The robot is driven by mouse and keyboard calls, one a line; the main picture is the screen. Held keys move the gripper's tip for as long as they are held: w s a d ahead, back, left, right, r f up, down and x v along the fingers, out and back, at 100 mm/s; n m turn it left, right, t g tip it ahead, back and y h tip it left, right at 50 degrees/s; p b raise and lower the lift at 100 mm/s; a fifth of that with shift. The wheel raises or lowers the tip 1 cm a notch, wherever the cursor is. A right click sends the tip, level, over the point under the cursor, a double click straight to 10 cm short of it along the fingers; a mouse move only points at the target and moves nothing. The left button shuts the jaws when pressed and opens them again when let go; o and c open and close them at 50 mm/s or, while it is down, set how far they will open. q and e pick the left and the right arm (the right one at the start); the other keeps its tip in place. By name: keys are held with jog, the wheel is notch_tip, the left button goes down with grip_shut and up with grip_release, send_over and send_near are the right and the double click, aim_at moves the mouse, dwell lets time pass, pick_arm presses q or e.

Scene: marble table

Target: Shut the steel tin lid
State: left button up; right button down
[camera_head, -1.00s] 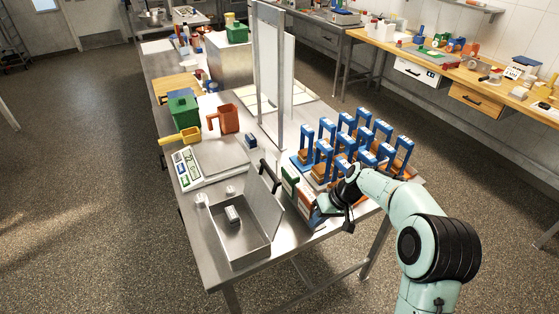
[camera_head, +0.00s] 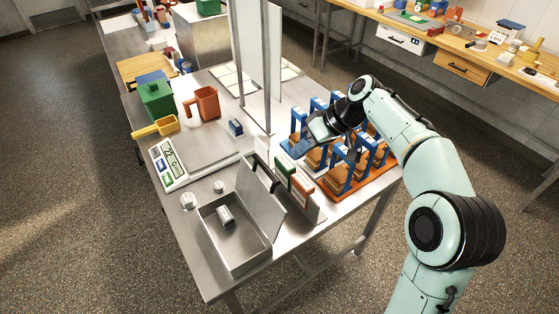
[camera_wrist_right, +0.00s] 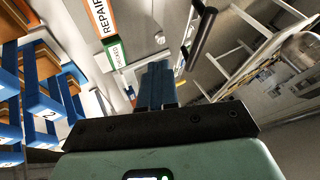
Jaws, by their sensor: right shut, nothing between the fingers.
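The steel tin (camera_head: 222,262) is an open grey box at the front of the steel table. Its lid (camera_head: 262,200) stands up, tilted, along the tin's right side, with a dark handle (camera_head: 265,172) at its top edge. A small grey block (camera_head: 226,216) lies inside the tin. My right gripper (camera_head: 296,148) is above the table, behind and to the right of the lid, apart from it. Its blue fingers (camera_wrist_right: 157,75) are shut and empty in the right wrist view. My left gripper is out of view.
Red- and green-labelled boards (camera_head: 300,183) stand just right of the lid. Blue-framed holders (camera_head: 365,150) on an orange base crowd the area by my right gripper. A tall panel (camera_head: 250,70) stands behind.

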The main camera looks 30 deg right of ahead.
jog(key=shift+w+a+f, duration=0.15)
jog(key=shift+a+f, duration=0.15)
jog(key=shift+a, duration=0.6)
jog(key=shift+w+a+f, duration=0.15)
jog(key=shift+a+f, duration=0.1)
jog(key=shift+a, duration=0.65)
jog(key=shift+w+a+f, duration=0.15)
jog(key=shift+a+f, duration=0.15)
jog(key=shift+a, duration=0.6)
